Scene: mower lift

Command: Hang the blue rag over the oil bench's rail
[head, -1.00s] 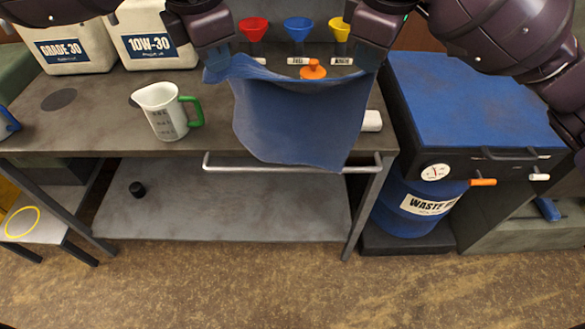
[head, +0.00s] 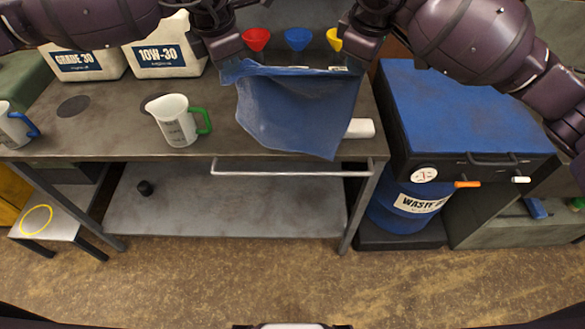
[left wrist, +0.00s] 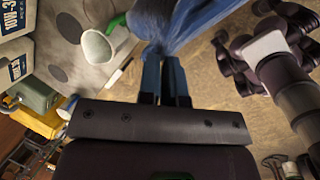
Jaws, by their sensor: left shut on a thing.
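The blue rag (head: 296,110) hangs spread between my two grippers, above the oil bench top (head: 110,125). My left gripper (head: 236,66) is shut on its upper left corner. My right gripper (head: 350,62) is at its upper right corner and appears shut on it. The rail (head: 290,173) runs along the bench's front edge, bare; in the head view the rag's lower edge shows just above it. In the left wrist view, my left fingers (left wrist: 166,85) meet at the rag (left wrist: 190,18). The rag hides part of the bench top.
A white jug with a green handle (head: 177,121) stands left of the rag. A white roll (head: 360,128) lies to its right. Red (head: 256,38), blue (head: 298,38) and yellow funnels are behind. The blue-topped waste oil unit (head: 455,110) stands right of the bench.

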